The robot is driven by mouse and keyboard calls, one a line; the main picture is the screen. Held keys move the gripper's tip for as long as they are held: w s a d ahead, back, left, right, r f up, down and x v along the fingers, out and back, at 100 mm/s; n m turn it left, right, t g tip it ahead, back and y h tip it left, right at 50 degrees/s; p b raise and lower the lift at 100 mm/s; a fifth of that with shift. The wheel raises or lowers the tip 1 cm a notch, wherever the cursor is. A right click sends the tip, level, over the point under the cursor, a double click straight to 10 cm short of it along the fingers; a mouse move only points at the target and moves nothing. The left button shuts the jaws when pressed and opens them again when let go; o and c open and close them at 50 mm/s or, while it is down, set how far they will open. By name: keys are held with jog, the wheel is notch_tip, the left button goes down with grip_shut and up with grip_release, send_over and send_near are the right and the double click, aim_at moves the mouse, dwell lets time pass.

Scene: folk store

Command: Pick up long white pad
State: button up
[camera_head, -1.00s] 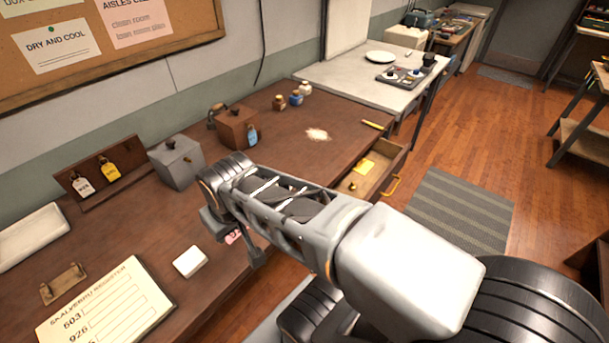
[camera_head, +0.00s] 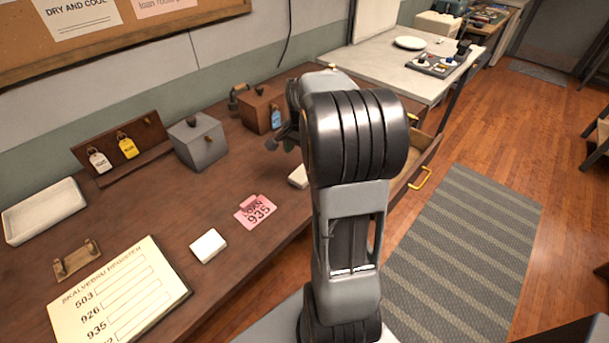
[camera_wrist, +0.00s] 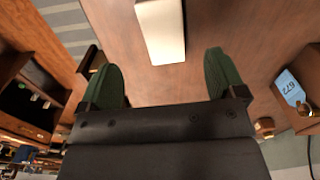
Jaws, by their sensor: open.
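A long white pad (camera_wrist: 162,30) lies on the brown counter at the top of the wrist view, ahead of my fingers. Its upper end runs out of that frame. In the head view only one end of a white pad (camera_head: 299,177) shows, the rest hidden behind my arm. My gripper (camera_wrist: 163,76) has its two green fingers spread wide, with bare wood between them. The pad lies beyond the fingertips, apart from them. In the head view my gripper is mostly hidden behind my arm.
A short white block (camera_head: 208,246), a pink 935 tag (camera_head: 256,211) and a register sheet (camera_head: 118,296) lie on the counter (camera_head: 165,205). A grey box (camera_head: 199,143) and a brown box (camera_head: 259,110) stand near the wall. A drawer with a yellow handle (camera_head: 420,178) is open at right.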

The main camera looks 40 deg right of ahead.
aim_at(303, 173)
jog(key=shift+w+d+f, duration=0.1)
jog(key=shift+w+f, duration=0.05)
jog(key=shift+f, duration=4.25)
jog(key=shift+c, duration=0.3)
jog(key=c, duration=0.9)
